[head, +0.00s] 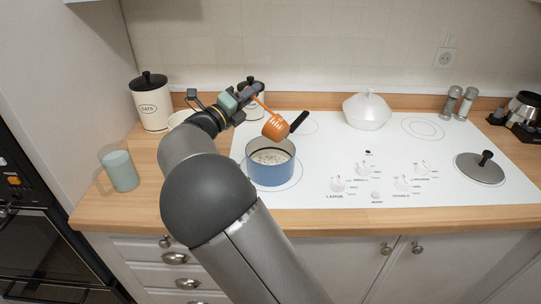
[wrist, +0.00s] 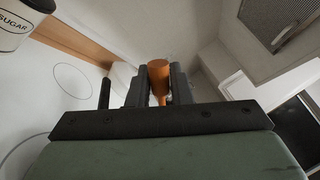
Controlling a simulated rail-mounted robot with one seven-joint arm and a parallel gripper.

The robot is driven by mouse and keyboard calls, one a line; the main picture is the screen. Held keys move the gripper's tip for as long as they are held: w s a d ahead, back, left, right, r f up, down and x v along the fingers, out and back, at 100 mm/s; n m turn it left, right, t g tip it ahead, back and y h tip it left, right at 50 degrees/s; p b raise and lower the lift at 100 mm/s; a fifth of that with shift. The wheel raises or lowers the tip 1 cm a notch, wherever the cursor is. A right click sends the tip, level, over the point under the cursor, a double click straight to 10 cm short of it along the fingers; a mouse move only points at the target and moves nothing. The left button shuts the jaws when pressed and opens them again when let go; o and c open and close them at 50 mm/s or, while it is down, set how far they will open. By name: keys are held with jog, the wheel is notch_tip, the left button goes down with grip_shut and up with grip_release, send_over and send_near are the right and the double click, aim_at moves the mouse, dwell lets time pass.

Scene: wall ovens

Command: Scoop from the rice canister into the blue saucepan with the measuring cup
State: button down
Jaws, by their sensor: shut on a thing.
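The orange measuring cup (head: 275,127) hangs tilted above the back rim of the blue saucepan (head: 270,175). My gripper (head: 257,92) is shut on its handle; the wrist view shows the orange handle (wrist: 158,78) between the two dark fingers. The saucepan stands on the front left hob ring, its black handle (head: 299,120) pointing back right. Pale grains lie in the saucepan. Whether the cup holds anything cannot be told. A white open rim (head: 180,118) behind my arm may be the rice canister; its label and contents are hidden.
A lidded, labelled canister (head: 150,110) stands back left, and a sugar canister (wrist: 14,25) shows in the wrist view. A teal cup (head: 121,171) is front left. A white lidded dish (head: 367,110), shakers (head: 458,103) and a pot lid (head: 480,168) are right. The hob's middle is clear.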

aim_at(261, 102)
jog(key=s+d+m, duration=0.1)
jog(key=m, duration=0.1)
jog(key=s+d+r+m+g, duration=0.1)
jog(key=m, duration=0.1)
jog(key=shift+d+r+h, duration=0.1)
jog(key=shift+d+h, duration=0.2)
jog(key=shift+d, duration=0.1)
jog(key=s+d+f+m+g+b, duration=0.1)
jog(key=s+d+m+g+b, duration=0.1)
jog(key=s+d+m+b, duration=0.5)
jog(key=shift+d+f+m+b, duration=0.25)
jog(key=shift+d+m+b, duration=0.7)
jog(key=shift+m, duration=1.55)
